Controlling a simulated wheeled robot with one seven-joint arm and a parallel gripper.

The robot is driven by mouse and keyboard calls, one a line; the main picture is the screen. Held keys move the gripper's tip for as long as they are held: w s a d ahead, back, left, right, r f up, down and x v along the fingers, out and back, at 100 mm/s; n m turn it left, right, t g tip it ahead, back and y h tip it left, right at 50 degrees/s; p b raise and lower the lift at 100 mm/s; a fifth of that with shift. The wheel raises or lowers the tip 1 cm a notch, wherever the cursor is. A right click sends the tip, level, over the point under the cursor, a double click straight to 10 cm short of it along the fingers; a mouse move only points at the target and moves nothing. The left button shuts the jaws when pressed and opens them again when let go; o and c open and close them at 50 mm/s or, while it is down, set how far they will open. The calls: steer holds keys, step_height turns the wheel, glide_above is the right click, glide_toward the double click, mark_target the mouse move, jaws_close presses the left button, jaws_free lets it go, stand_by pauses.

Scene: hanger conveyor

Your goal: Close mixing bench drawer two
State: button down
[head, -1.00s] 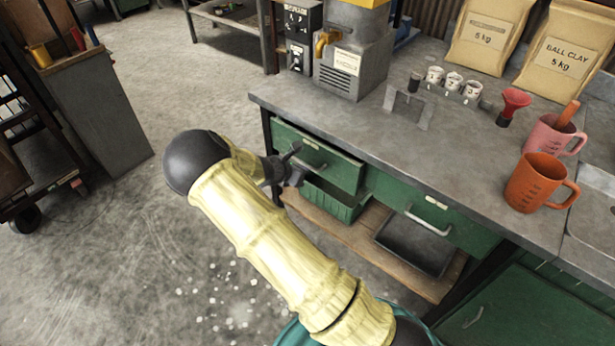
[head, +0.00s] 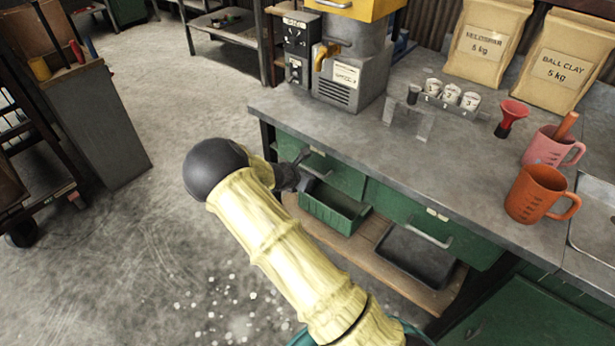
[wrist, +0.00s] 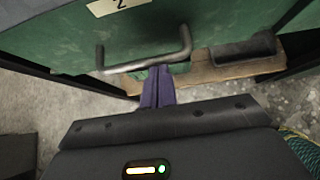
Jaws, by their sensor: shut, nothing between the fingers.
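Drawer two is the green left drawer (head: 345,179) under the mixing bench (head: 330,120). Its front now sits under the bench edge and looks flush or nearly so with the drawer to its right. In the wrist view its green front (wrist: 235,25) shows a label (wrist: 118,5) reading 2 and a metal bar handle (wrist: 145,62). My gripper (head: 300,160) is at the left part of this drawer front, partly hidden by my arm. In the wrist view the gripper's fingers (wrist: 159,72) are together and empty at the handle; I cannot tell if they touch it.
A second green drawer (head: 470,235) is to the right. A green bin (head: 335,208) and a dark tray (head: 415,255) are on the wooden lower shelf (head: 372,232). Mugs, a red funnel (head: 511,117) and clay bags stand on the bench.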

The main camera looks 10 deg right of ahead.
steer(key=s+a+r, duration=0.6)
steer(key=s+a, duration=0.2)
steer(key=a, duration=0.1)
steer(key=s+d+r+m+g+y, duration=0.1)
steer(key=s+d+r+m+y, duration=0.25)
steer(key=s+m, duration=0.5)
steer(key=s+d+r+m+g+y, duration=0.2)
steer(key=s+d+r+m, duration=0.2)
steer(key=s+m, duration=0.4)
steer(key=s+d+r+m+g+y, duration=0.1)
steer(key=s+d+r+m+y, duration=0.15)
steer(key=s+m, duration=0.55)
step_height(320, 180, up, 15)
steer(key=w+m+p, duration=0.1)
steer(key=p, duration=1.3)
steer(key=shift+w+d+m+p, duration=0.3)
steer(key=shift+d+m+p, duration=0.05)
steer(key=shift+p, duration=0.05)
